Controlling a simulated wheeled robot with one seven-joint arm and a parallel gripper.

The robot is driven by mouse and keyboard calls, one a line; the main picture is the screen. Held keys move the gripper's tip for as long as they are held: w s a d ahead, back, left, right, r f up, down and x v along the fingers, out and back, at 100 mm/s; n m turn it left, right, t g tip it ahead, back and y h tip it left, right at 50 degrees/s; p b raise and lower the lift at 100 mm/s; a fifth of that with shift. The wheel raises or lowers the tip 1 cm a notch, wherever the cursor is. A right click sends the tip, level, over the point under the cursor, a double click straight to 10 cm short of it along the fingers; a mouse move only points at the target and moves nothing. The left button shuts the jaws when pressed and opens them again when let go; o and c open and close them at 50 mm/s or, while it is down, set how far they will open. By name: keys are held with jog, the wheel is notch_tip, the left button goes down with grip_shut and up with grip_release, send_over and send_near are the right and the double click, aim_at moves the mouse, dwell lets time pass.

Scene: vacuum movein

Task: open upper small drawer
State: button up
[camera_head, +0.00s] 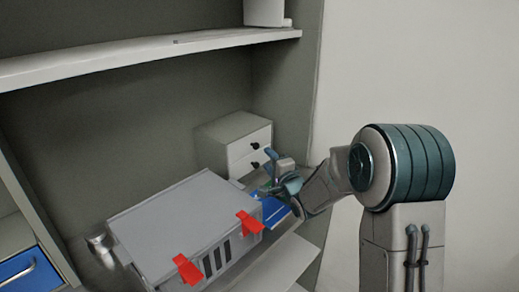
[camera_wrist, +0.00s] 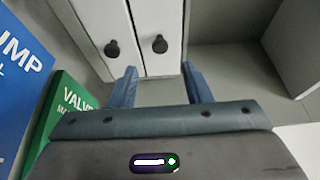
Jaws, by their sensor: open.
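A small pale drawer unit (camera_head: 222,142) stands at the back of the shelf, with two shut drawers, one above the other. The upper small drawer (camera_head: 243,147) has a round black knob (camera_head: 255,145); the lower drawer has another (camera_head: 255,165). In the wrist view the drawers appear side by side, with a left knob (camera_wrist: 111,48) and a right knob (camera_wrist: 160,44); the right one seems to be the upper. My gripper (camera_head: 268,174) is open and empty in front of the unit. In the wrist view the right knob lies beyond the gap between my fingertips (camera_wrist: 160,80).
A grey box (camera_head: 180,215) with red tabs (camera_head: 248,222) fills the front of the shelf. A blue item (camera_wrist: 22,75) and a green item (camera_wrist: 68,112), both lettered, lie close to my gripper. An upper shelf (camera_head: 140,55) is overhead; a blue-fronted drawer (camera_head: 28,272) is lower left.

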aim_at(257, 147)
jog(key=p+x, duration=0.1)
jog(key=x, duration=0.7)
